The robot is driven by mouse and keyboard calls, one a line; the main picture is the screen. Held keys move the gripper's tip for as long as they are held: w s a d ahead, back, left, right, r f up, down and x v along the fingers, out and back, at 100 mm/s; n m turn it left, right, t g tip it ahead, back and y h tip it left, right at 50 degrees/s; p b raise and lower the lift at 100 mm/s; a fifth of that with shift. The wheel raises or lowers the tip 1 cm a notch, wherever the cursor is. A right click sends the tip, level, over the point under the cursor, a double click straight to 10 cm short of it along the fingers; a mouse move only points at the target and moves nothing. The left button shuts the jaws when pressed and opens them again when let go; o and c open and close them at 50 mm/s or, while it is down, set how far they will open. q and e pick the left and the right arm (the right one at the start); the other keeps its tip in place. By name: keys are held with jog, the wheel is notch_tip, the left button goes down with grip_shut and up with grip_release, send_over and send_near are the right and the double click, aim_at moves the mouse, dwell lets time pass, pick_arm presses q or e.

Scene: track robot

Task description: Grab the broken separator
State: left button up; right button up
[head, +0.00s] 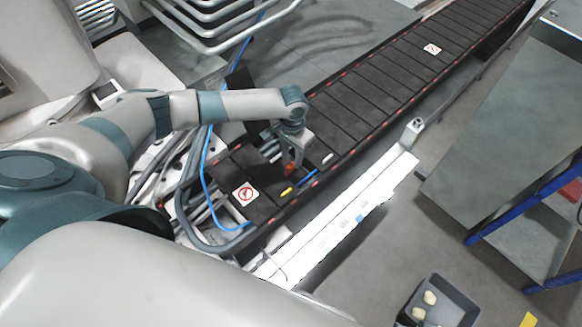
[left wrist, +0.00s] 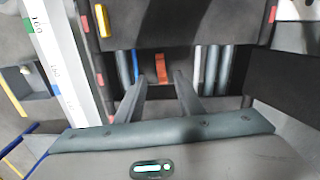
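A small red piece (head: 290,169), which looks like the broken separator, lies at a gap in the dark slatted track (head: 373,90). In the left wrist view the red piece (left wrist: 161,68) is between and just beyond the fingertips, beside grey rollers (left wrist: 211,68). My left gripper (head: 291,160) points down over the track. Its two fingers (left wrist: 159,78) are apart, with nothing clearly held between them. Whether they touch the red piece cannot be told. My right gripper is not in view.
A grey tray (head: 468,303) with pale lumps is at lower right. A blue hose (head: 207,170) passes left of the gripper.

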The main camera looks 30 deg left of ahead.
aim_at(290, 165)
pick_arm(q)
jog(key=shift+a+f, duration=0.1)
jog(key=shift+f, duration=0.35)
notch_tip(290, 165, down, 3)
jog(key=shift+s+a+f+b, duration=0.1)
jog(key=shift+s+b, duration=0.05)
jog(key=shift+b, duration=0.15)
jog(key=shift+f, duration=0.5)
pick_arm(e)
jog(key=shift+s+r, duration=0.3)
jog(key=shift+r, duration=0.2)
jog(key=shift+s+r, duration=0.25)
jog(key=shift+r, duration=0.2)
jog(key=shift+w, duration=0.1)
pick_arm(q)
jog(key=c, duration=0.7)
grip_shut()
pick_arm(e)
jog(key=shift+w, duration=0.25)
